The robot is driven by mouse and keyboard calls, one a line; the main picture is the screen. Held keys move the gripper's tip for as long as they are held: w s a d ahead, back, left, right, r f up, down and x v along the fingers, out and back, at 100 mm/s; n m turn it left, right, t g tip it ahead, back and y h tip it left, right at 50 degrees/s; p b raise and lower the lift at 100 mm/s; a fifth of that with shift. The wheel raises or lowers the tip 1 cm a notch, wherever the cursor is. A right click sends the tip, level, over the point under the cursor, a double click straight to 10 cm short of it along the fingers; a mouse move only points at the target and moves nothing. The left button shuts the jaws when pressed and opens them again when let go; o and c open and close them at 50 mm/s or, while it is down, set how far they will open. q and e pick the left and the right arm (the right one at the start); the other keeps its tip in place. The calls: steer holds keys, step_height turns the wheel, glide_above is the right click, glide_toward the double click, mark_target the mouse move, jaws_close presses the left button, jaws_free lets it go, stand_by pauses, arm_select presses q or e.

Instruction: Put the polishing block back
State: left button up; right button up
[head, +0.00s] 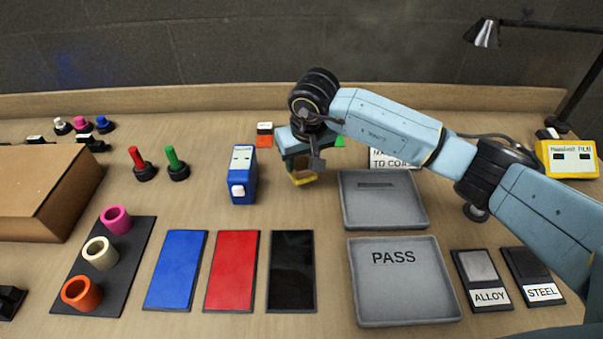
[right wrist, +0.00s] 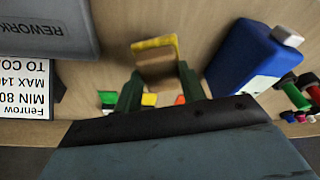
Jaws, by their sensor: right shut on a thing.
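My right gripper (head: 303,164) is shut on a small brown block with a yellow face (head: 304,179), which I take to be the polishing block. In the right wrist view the block (right wrist: 157,64) sits between the two dark green fingers of the gripper (right wrist: 159,78), its yellow edge pointing away from the wrist. The block is low over the bench; I cannot tell whether it touches it. The gripper and arm hide part of the block in the head view. My left gripper is not in view.
A blue device (head: 243,175) stands left of the block; it also shows in the right wrist view (right wrist: 242,58). A grey tray (head: 417,213) and the PASS tray (head: 400,290) lie to the right. Blue, red and black panels (head: 232,272) lie in front.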

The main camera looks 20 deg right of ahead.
mark_target(303, 166)
step_height(303, 166, down, 4)
steer(key=shift+r, duration=0.1)
arm_select(q)
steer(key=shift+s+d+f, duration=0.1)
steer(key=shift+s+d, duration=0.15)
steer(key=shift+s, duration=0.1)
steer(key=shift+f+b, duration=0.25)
steer(key=shift+b, duration=0.05)
arm_select(e)
steer(key=shift+f, duration=0.2)
steer(key=o, duration=0.9)
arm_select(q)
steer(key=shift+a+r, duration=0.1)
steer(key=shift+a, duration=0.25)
arm_select(e)
steer(key=shift+o, duration=0.2)
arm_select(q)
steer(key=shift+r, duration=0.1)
arm_select(e)
steer(key=shift+r, duration=0.15)
